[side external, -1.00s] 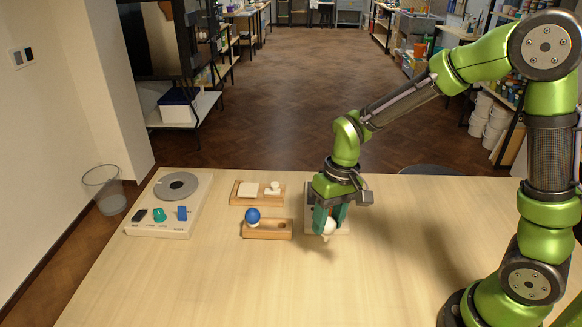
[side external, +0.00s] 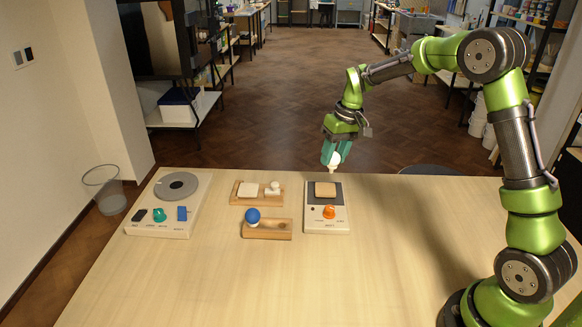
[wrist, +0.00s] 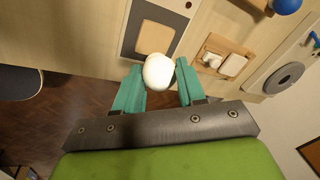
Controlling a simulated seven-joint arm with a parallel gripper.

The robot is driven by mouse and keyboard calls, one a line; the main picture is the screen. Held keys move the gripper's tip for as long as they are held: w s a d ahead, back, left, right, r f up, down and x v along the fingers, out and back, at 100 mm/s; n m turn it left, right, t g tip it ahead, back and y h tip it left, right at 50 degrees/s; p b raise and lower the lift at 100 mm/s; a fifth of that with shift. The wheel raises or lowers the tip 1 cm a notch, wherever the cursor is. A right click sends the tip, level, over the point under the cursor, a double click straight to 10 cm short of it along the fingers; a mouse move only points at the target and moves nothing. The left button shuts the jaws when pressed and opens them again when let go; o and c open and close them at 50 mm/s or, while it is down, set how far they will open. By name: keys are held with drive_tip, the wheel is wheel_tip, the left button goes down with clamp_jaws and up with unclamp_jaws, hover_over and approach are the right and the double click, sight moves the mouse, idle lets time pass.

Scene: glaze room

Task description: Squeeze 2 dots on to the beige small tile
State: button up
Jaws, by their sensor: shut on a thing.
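My gripper (side external: 331,155) has its teal fingers shut on a white squeeze bulb (side external: 334,160), nozzle pointing down, held high near the table's back edge. In the wrist view the white bulb (wrist: 158,72) sits between the fingertips. A small tan-beige tile (side external: 325,189) lies on the dark plate of a pale device, in front of and below the bulb. That tile (wrist: 155,38) also shows in the wrist view beyond the bulb. I see no dots on it. A cream tile (side external: 248,189) lies on a wooden tray to the left.
The pale device (side external: 341,226) has an orange knob (side external: 329,212). The wooden tray (side external: 236,201) also holds a white stamp-like piece (side external: 272,188). A blue bulb (side external: 252,216) stands in a wooden holder (side external: 270,234). A wheel unit (side external: 180,186) stands far left. The front table is clear.

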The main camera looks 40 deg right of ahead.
sight(332, 168)
drive_tip(key=shift+w+r, duration=0.15)
drive_tip(key=shift+r, duration=0.05)
drive_tip(key=shift+s+x, duration=0.15)
drive_tip(key=shift+x, duration=0.8)
drive_tip(key=shift+s+x, duration=0.15)
drive_tip(key=shift+x, duration=0.8)
drive_tip(key=shift+d+f, duration=0.15)
drive_tip(key=shift+f, duration=0.2)
drive_tip(key=shift+f, duration=0.15)
drive_tip(key=shift+f, duration=0.1)
drive_tip(key=shift+o, duration=0.5)
drive_tip(key=c, duration=0.5)
drive_tip(key=shift+c, duration=0.2)
